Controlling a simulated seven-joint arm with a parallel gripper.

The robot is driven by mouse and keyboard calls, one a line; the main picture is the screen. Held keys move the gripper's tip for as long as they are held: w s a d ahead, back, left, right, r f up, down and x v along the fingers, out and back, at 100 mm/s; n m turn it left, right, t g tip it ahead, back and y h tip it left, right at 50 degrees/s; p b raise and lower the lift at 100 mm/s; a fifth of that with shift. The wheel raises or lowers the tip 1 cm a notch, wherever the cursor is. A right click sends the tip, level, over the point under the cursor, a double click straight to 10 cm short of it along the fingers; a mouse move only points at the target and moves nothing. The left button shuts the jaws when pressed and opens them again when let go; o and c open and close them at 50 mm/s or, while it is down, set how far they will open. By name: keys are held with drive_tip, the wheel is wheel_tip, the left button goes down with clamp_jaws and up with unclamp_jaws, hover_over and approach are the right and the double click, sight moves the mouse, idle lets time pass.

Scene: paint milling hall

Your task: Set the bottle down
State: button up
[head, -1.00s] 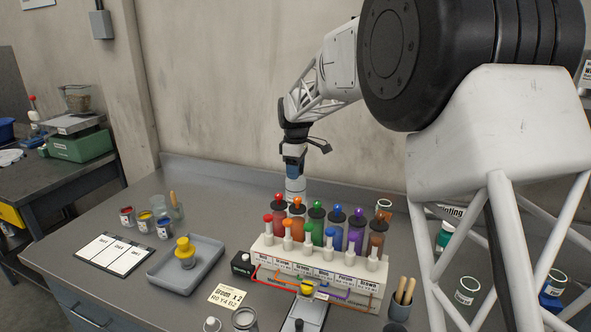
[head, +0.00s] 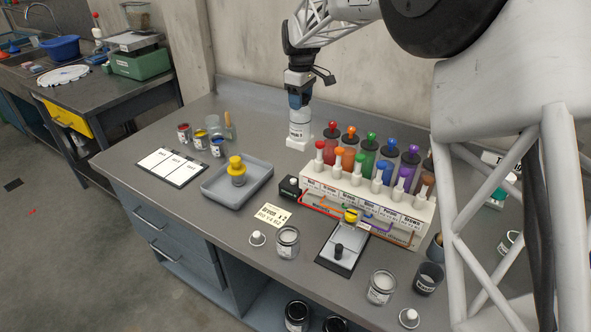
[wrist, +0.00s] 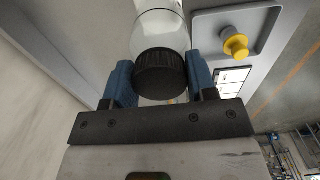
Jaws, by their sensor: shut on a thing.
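The bottle (head: 298,136) is whitish and clear with a label, and it is upright at the back of the bench, left of the rack. Its ribbed black cap (wrist: 160,73) shows in the wrist view, with the clear body (wrist: 162,30) beyond it. My gripper (head: 298,100) points down and is shut on the bottle at its cap end, one blue finger on each side. The bottle's base is at or very near the bench top (head: 255,115); I cannot tell whether it touches.
The white rack (head: 365,195) of coloured bottles stands close on the right. A grey tray (head: 215,203) with a yellow-topped piece (head: 237,170) is in front left. Small paint jars (head: 217,147) stand at the left. Bare bench lies between the jars and the bottle.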

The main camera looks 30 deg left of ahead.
sight(295, 114)
drive_tip(key=shift+s+a, duration=0.55)
drive_tip(key=shift+a, duration=0.05)
drive_tip(key=shift+f, duration=2.45)
drive_tip(key=shift+f, duration=2.65)
drive_tip(key=o, duration=1.1)
drive_tip(key=shift+o, duration=0.2)
